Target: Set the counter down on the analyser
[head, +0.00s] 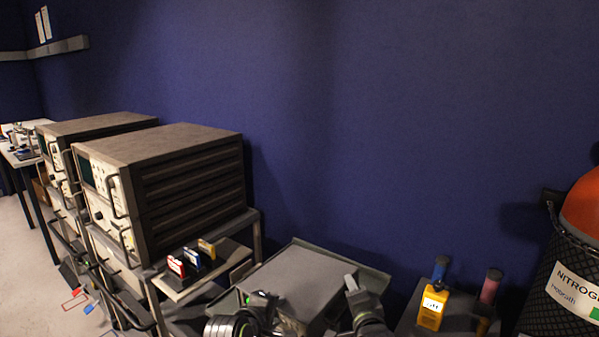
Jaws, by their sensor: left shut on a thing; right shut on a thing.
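The counter, a flat grey box (295,278), is at the bottom centre in the head view, held between my two grippers. My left gripper (262,300) is shut on its near left side, and my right gripper (352,286) is shut on its right side. The box's front face is mostly hidden. The analyser seems to be the large instrument with a brown top (160,143) and cream front panel at left, on a trolley. A similar instrument (95,125) stands behind it. The counter is apart from both, lower and to the right.
A grey tray edge (372,277) shows behind the counter. A yellow meter (432,307) and a black netted nitrogen vessel (565,270) stand at right. A blue wall (400,120) closes the back.

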